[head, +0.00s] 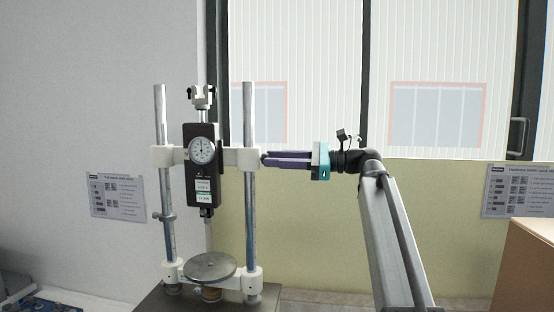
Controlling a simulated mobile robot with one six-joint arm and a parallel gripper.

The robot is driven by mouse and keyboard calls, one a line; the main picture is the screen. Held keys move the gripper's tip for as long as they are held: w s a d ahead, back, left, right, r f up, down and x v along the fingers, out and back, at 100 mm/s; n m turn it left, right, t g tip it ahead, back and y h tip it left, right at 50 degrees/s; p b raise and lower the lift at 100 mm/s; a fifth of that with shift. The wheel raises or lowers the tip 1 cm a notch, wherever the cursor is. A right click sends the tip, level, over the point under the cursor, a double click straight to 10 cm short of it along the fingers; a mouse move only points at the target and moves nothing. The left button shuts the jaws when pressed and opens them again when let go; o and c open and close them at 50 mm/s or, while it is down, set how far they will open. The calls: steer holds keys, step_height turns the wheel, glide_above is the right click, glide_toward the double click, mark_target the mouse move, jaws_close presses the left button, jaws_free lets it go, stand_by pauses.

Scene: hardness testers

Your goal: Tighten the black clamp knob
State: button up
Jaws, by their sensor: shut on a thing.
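The hardness tester (202,180) stands upright on a dark base, with a dial gauge on a black body between two steel columns. A white crossbar clamps to both columns at gauge height. My gripper (265,159) reaches in from the right, level with the crossbar, its purple fingers pointing left. The fingertips are at the right end of the crossbar, beside the right column (250,215). They are shut on the small black clamp knob (263,157), which is mostly hidden between them.
A round metal plate (210,267) sits low between the columns. Printed sheets hang on the wall at left (117,196) and right (518,190). A cardboard box (525,265) stands at the lower right. Blue items (40,304) lie at the lower left.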

steer(key=shift+m, duration=0.4)
steer(key=o, duration=1.1)
steer(key=shift+d, duration=0.1)
steer(key=shift+s+d+b, duration=0.45)
steer(key=shift+d+b, duration=0.5)
steer(key=shift+d, duration=1.25)
steer(key=shift+s+d+b, duration=0.4)
steer(key=shift+d+b, duration=0.5)
steer(key=shift+d, duration=1.35)
steer(key=shift+s+d+b, duration=0.45)
steer(key=shift+d+b, duration=0.5)
steer(key=shift+d, duration=1.25)
